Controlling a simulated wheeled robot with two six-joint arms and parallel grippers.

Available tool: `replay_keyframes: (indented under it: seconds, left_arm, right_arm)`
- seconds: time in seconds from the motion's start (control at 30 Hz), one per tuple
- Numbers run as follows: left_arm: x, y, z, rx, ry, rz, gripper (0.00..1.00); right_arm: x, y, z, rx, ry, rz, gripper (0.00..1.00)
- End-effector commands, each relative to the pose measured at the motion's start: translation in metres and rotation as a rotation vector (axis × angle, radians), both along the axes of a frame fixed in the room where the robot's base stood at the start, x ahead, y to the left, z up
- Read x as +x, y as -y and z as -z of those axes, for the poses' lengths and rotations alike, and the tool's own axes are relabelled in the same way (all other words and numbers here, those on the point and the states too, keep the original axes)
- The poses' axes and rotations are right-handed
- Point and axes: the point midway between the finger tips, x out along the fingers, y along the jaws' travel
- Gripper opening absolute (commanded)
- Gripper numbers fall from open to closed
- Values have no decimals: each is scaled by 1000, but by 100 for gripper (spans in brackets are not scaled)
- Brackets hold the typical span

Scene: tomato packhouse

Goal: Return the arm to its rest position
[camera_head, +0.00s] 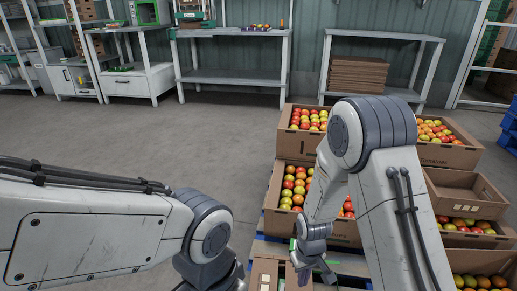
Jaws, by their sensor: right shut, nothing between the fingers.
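My right arm rises at the right of the head view and bends down at its elbow. Its gripper (316,274) hangs low at the bottom centre, small and partly dark. It is shut with nothing in it, in front of the stacked cartons and close to a low box (266,272) at the bottom edge. I cannot tell whether it touches the box. My left arm reaches in from the left, and its dark joint runs off the bottom edge. My left gripper is out of view.
Cartons of red and yellow tomatoes (283,224) are stacked behind and around my right arm, one upper carton (465,200) looking empty. Grey workbenches (232,76) and a table with flat cardboard (357,76) line the wall. The grey floor (130,135) at left is clear.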

Motion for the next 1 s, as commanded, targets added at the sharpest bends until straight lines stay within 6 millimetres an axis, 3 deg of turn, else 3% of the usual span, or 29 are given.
replay_keyframes:
  seconds: [0.27,0.37,0.47,0.53,0.7,0.8,1.0]
  left_arm:
    - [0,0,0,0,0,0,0]
    - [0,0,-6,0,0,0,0]
    - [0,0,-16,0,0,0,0]
    - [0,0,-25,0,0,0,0]
    - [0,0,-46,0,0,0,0]
    - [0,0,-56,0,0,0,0]
    - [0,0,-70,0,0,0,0]
  right_arm:
    - [0,-1,-2,0,1,-1,0]
    - [-2,-8,-20,2,7,-15,0]
    - [-10,-25,-61,8,17,-45,0]
    - [-23,-40,-99,16,24,-76,0]
    - [-73,-69,-188,37,29,-159,0]
    - [-104,-77,-224,50,26,-201,0]
    - [-154,-80,-272,74,23,-267,0]
